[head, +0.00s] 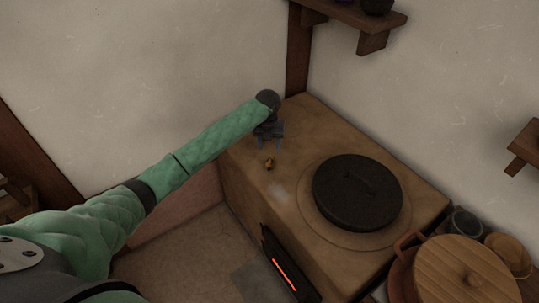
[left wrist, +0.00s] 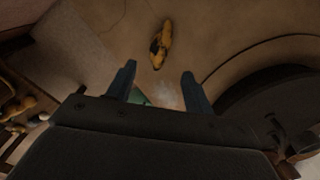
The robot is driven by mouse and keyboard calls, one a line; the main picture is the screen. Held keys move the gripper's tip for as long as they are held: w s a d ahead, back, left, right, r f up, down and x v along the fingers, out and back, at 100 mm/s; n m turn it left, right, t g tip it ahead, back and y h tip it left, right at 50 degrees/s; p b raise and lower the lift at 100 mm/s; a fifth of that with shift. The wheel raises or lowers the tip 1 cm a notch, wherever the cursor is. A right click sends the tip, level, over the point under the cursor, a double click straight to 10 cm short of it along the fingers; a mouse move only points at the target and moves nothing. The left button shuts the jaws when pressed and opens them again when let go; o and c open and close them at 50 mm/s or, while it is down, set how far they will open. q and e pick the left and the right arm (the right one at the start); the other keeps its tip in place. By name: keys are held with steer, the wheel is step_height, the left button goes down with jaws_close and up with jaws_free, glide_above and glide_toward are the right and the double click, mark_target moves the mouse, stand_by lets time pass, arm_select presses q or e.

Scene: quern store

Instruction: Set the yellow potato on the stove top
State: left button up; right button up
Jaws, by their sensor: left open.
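The yellow potato (head: 270,163) rests on the stove top (head: 308,122), near its left edge and beside the dark round lid. In the left wrist view the potato (left wrist: 161,44) is a small yellow-brown lump with dark patches, lying beyond the fingertips and touching neither. My left gripper (head: 269,147) is above the stove top, just behind the potato in the head view. Its two fingers also show in the left wrist view (left wrist: 158,75), spread apart with nothing between them. My right gripper is out of view.
A glowing red slot (head: 284,275) is on the stove's front. A wooden-lidded pot (head: 466,275) and a grey cup (head: 465,222) stand at the right. A wall shelf (head: 350,15) hangs above.

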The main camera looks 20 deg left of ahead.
arm_select(q)
steer(key=shift+r, duration=1.25)
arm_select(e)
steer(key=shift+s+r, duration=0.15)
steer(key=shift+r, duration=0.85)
arm_select(q)
steer(key=w+d+r+n+t, duration=0.1)
steer(key=d+r+n+t, duration=0.15)
steer(key=r+n, duration=0.6)
steer(key=w+d+r+n+t, duration=0.15)
steer(key=r+n+t, duration=0.25)
steer(key=n, duration=1)
steer(key=s+d+f+n+g, duration=0.1)
steer(key=s+f+n, duration=0.2)
steer(key=s+f, duration=0.7)
steer(key=s+d+f+n+g, duration=0.1)
steer(key=s+f, duration=0.9)
steer(key=s, duration=1.4)
steer(key=s+d+f+n+g+h, duration=0.1)
steer(key=s+f+n, duration=0.4)
steer(key=s, duration=1.2)
step_height(320, 180, down, 5)
steer(key=shift+s+d+r+g, duration=0.1)
steer(key=shift+s+d+g, duration=0.1)
steer(key=shift+d+g, duration=0.65)
